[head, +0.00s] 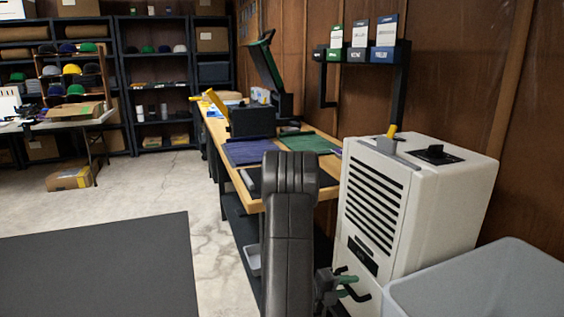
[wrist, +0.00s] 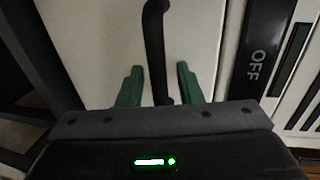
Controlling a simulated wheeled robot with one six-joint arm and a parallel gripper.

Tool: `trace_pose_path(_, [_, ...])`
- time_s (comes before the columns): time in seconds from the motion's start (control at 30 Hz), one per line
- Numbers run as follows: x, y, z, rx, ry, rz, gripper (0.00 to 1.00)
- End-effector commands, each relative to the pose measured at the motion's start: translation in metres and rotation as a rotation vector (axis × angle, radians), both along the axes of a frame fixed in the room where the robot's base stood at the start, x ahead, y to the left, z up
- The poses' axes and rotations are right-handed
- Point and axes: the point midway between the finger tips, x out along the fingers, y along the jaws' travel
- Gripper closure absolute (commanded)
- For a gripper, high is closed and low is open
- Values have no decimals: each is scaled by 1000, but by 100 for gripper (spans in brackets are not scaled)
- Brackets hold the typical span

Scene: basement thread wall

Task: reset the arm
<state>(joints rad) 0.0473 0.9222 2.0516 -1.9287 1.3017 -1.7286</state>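My gripper (head: 346,285) is low at the front of a white cabinet-like machine (head: 455,195), beside its black curved handle (head: 365,292). In the wrist view my gripper (wrist: 158,78) has its two green fingers apart. The black handle (wrist: 155,45) runs between them, with a gap on each side, so the fingers do not close on it. My dark arm rises in the middle of the head view and hides part of the workbench.
A black panel marked OFF (wrist: 260,50) is right of the fingers. A grey bin (head: 480,285) stands close on the right. A wooden workbench (head: 325,190) is behind my arm. Open floor (head: 140,180) and a dark mat (head: 100,265) lie to the left.

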Motion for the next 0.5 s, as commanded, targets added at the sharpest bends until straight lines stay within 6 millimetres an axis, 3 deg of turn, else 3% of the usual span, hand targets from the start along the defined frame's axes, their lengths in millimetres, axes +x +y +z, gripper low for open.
trace_pose_path(0.5, [0,1,1,0,1,2,67])
